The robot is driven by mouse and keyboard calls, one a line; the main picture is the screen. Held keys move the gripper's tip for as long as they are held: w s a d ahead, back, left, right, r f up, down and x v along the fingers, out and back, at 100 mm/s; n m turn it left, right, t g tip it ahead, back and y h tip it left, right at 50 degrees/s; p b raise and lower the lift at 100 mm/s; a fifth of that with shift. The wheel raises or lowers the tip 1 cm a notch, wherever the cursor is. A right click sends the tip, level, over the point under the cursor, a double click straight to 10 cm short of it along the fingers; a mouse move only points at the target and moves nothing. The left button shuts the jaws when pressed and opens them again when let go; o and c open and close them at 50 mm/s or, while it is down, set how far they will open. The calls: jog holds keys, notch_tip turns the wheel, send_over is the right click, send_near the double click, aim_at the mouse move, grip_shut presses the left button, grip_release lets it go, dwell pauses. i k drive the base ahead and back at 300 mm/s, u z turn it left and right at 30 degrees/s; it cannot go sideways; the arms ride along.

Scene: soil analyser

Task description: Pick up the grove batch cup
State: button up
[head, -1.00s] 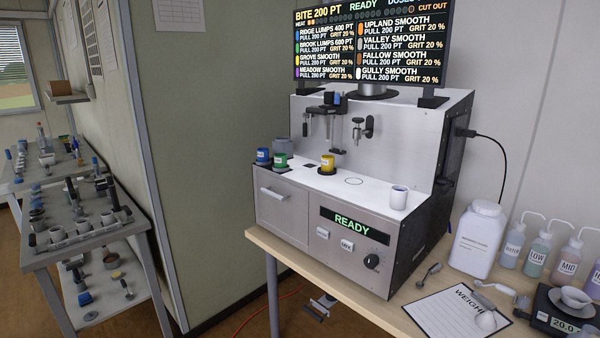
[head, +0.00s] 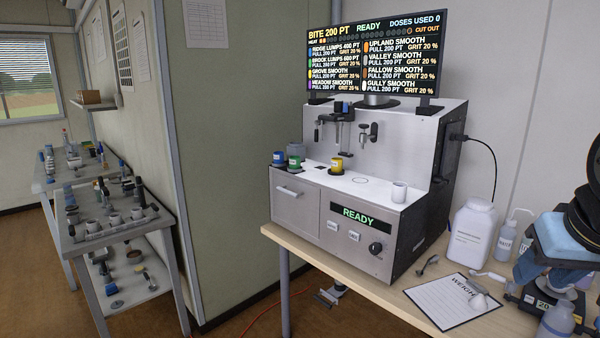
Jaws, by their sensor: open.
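A yellow cup (head: 337,164), matching the yellow dot beside "GROVE SMOOTH" on the screen (head: 376,55), stands upright on a dark pad on the analyser's white deck (head: 372,193). My arm enters at the right edge in the head view. My gripper (head: 531,268) appears low there, open, above the bench and far to the right of the yellow cup. Its fingertips are hard to make out against the things behind.
Blue (head: 279,157) and green (head: 295,162) cups stand left of the yellow one, with a grey container (head: 296,149) behind. A white jar (head: 471,232), clipboard (head: 452,304) and wash bottle (head: 507,240) occupy the bench. A side table (head: 120,228) is left.

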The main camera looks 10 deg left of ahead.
aim_at(336, 162)
jog(key=u, duration=0.4)
jog(key=i, duration=1.55)
jog(key=z, duration=0.2)
